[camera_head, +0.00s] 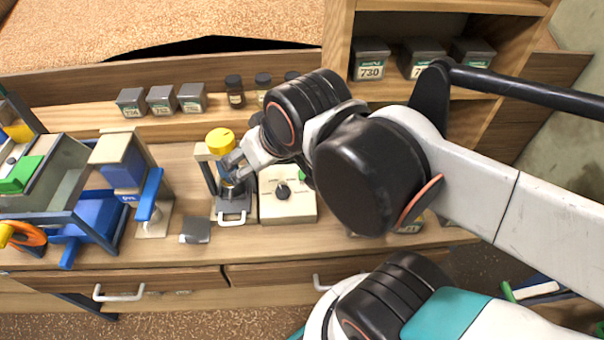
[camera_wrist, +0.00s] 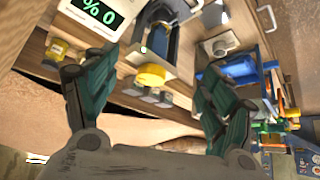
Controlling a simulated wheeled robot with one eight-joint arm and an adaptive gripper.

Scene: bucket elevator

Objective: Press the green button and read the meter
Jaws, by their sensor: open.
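A meter (camera_wrist: 97,10) with green characters reading "% 0" on a dark display shows at the top left of the wrist view, partly cut off. A pale box (camera_head: 288,205) with a black knob stands on the bench in the head view; my arm covers its upper part. I cannot tell whether it is the same unit.
A blue and beige device (camera_head: 125,165) and a blue rack (camera_head: 70,185) stand to the left. Grey sample boxes (camera_head: 160,100) and dark jars (camera_head: 235,90) line the back ledge. More sample boxes (camera_head: 370,60) sit on the shelf. Drawers (camera_head: 120,285) front the bench.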

